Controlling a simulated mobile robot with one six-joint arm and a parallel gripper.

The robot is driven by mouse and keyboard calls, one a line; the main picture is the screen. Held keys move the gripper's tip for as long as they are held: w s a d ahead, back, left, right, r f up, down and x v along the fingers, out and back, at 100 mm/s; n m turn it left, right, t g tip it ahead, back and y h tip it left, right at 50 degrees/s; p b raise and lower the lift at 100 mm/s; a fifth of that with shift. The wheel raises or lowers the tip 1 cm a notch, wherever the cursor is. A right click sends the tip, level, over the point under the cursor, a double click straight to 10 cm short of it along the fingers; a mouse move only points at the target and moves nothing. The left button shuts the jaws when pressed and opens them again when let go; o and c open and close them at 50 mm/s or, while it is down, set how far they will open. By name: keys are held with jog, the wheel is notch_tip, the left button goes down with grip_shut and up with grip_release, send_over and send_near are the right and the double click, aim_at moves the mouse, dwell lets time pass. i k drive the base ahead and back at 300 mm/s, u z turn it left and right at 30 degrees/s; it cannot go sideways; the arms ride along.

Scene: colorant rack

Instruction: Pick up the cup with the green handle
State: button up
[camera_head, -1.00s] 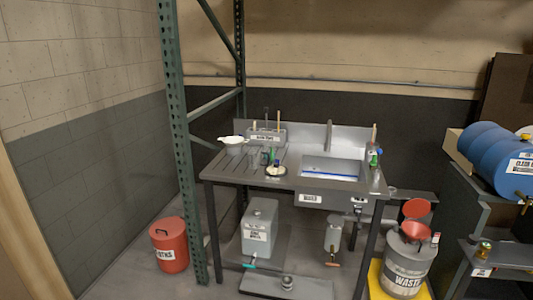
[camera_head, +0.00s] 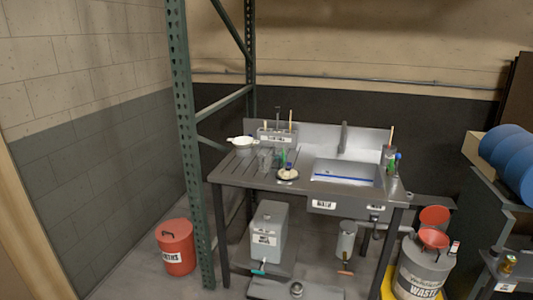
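I cannot single out a cup with a green handle for sure at this size. A small green upright item (camera_head: 284,156) stands on the metal sink table (camera_head: 235,175), behind a small pale dish (camera_head: 288,174). A clear glass-like vessel (camera_head: 265,159) stands just left of it. Another container (camera_head: 389,155) with green and blue bits and a brush-like stick stands right of the basin. Below the table, a teal-green handle-like part (camera_head: 258,272) shows at the foot of a grey labelled box (camera_head: 268,230). My gripper is not in view.
A green rack post (camera_head: 191,150) rises left of the table. A red lidded can (camera_head: 176,247) stands on the floor beside it. A grey waste drum (camera_head: 424,268) with a red funnel and blue drums (camera_head: 510,160) are at the right. A white bowl (camera_head: 241,143) sits at the table's back left.

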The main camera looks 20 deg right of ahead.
aim_at(281, 148)
jog(key=u, duration=0.4)
jog(key=i, duration=1.25)
jog(key=z, duration=0.2)
